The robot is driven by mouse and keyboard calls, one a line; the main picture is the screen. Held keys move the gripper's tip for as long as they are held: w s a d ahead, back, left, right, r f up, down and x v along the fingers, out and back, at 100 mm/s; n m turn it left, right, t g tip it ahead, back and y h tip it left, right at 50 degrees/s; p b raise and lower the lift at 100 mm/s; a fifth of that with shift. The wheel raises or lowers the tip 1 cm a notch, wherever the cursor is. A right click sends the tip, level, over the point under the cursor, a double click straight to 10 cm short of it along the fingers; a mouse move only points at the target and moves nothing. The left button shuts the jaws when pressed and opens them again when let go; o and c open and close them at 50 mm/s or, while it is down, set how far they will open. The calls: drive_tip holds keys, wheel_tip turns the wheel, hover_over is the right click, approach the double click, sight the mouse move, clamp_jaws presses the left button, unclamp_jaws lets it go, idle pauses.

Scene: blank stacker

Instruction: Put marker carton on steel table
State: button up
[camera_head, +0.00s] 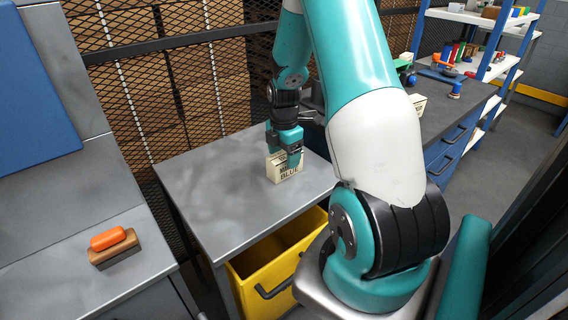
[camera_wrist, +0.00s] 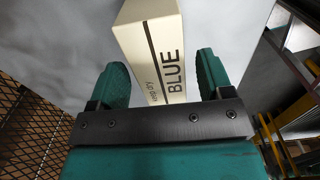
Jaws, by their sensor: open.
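The marker carton (camera_head: 287,170) is a small cream box with the word BLUE on it. It stands on the steel table (camera_head: 215,196), towards its right side. In the wrist view the carton (camera_wrist: 160,40) rises between my gripper's two teal fingers, with clear gaps on both sides. My gripper (camera_head: 287,150) is open and comes down over the carton from above. In the wrist view my gripper (camera_wrist: 157,85) does not touch the carton's sides. The carton's upper part is partly hidden by my gripper in the head view.
A yellow bin (camera_head: 275,262) stands under the table's front. An orange-handled brush (camera_head: 112,245) lies on the left bench. A mesh fence (camera_head: 170,75) rises behind the table. Another cream box (camera_head: 417,103) sits on the dark counter (camera_head: 440,118) at right. The table's left half is clear.

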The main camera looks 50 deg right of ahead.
sight(284, 154)
wheel_tip(284, 154, up, 8)
drive_tip(key=shift+r, duration=0.25)
drive_tip(key=s+a+r+m+t+y, duration=0.15)
drive_tip(key=a+r, duration=0.25)
drive_tip(key=a, duration=0.7)
drive_tip(key=w+a+r+m, duration=0.15)
drive_tip(key=a+r, duration=0.25)
drive_tip(key=a, duration=0.8)
drive_tip(key=s+a+r+m+g+y, duration=0.1)
drive_tip(key=s+a+m, duration=0.4)
drive_tip(key=s+a, duration=1)
wheel_tip(284, 154, up, 2)
drive_tip(key=shift+s+r+y, duration=0.2)
drive_tip(key=shift+s+y, duration=0.1)
drive_tip(key=shift+y, duration=0.55)
